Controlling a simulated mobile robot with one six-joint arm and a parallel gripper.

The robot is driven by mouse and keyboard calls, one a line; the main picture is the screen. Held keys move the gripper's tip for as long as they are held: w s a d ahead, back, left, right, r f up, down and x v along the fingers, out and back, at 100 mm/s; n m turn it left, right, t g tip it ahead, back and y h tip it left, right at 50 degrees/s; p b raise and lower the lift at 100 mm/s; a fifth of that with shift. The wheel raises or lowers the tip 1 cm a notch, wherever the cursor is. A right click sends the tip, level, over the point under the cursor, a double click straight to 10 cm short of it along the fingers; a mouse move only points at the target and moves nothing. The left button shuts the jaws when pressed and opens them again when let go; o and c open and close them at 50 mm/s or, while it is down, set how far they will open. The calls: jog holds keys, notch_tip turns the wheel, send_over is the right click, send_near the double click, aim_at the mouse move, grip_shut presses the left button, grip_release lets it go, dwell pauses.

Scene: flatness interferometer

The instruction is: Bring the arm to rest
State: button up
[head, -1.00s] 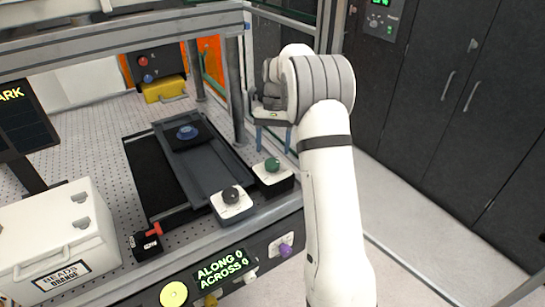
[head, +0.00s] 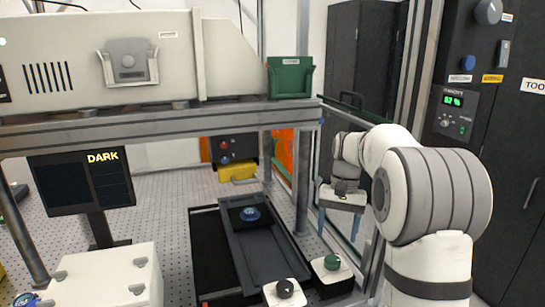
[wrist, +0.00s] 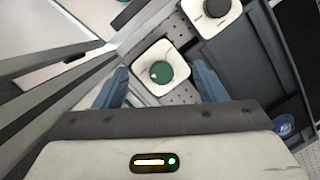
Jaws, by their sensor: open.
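My white and grey arm reaches up on the right of the head view and bends down to my gripper (head: 340,226). Its two blue fingers point down and are apart, with nothing seen between them. The gripper hangs beside the right post of the frame, above and behind the green knob (head: 332,262). In the wrist view my gripper (wrist: 160,84) shows its fingers on either side of the green knob (wrist: 162,73) on its white base, which lies beyond them; the gap in depth is hard to tell.
A metal post (head: 302,185) stands left of my gripper. A dark slide tray (head: 262,262) carries a blue disc (head: 250,214). A black knob (head: 285,288) sits in front. Overhead is a beam (head: 150,128) with a green bin (head: 290,78). Dark cabinets (head: 510,215) stand right.

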jog(key=s+a+n+t, duration=0.2)
jog(key=s+t, duration=0.1)
jog(key=s, duration=1)
jog(key=s+a+f+n+t+h, duration=0.1)
jog(key=s+a+t, duration=0.1)
jog(key=s, duration=1.1)
jog(key=shift+n+t, duration=0.4)
